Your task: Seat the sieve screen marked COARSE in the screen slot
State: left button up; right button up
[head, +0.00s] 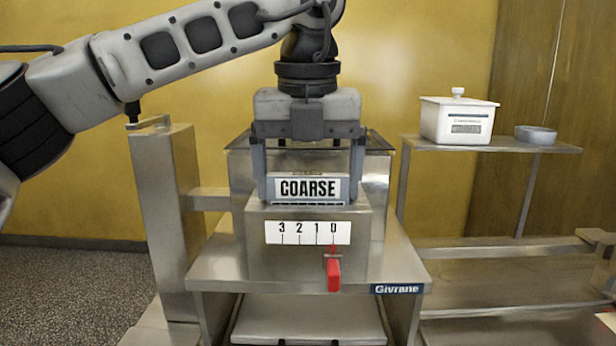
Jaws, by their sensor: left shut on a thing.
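The sieve screen marked COARSE (308,203) shows its white label in the head view, just above the front metal housing. My left gripper (308,180) comes down from above and is shut on the screen, with one finger at each side of the label. The screen looks level, and its lower edge meets or overlaps the top of the housing (262,262). The screen slot itself is hidden behind the screen and gripper, so I cannot tell how deep the screen sits. My right gripper is not in view.
A scale plate (307,233) reads 3 2 1 0, with a red lever (333,274) below the 0. A metal post (165,220) stands left. A shelf (415,143) at right holds a white lidded box (457,120) and a grey round dish (536,134).

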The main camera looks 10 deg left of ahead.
aim_at(308, 206)
pick_arm(q)
jog(key=o, duration=1)
jog(key=shift+s, duration=0.1)
jog(key=shift+r, duration=0.1)
notch_tip(308, 206, up, 12)
jog(key=s+p, duration=0.1)
jog(key=p, duration=0.1)
jog(key=shift+s+d, duration=0.15)
jog(key=shift+d, duration=0.05)
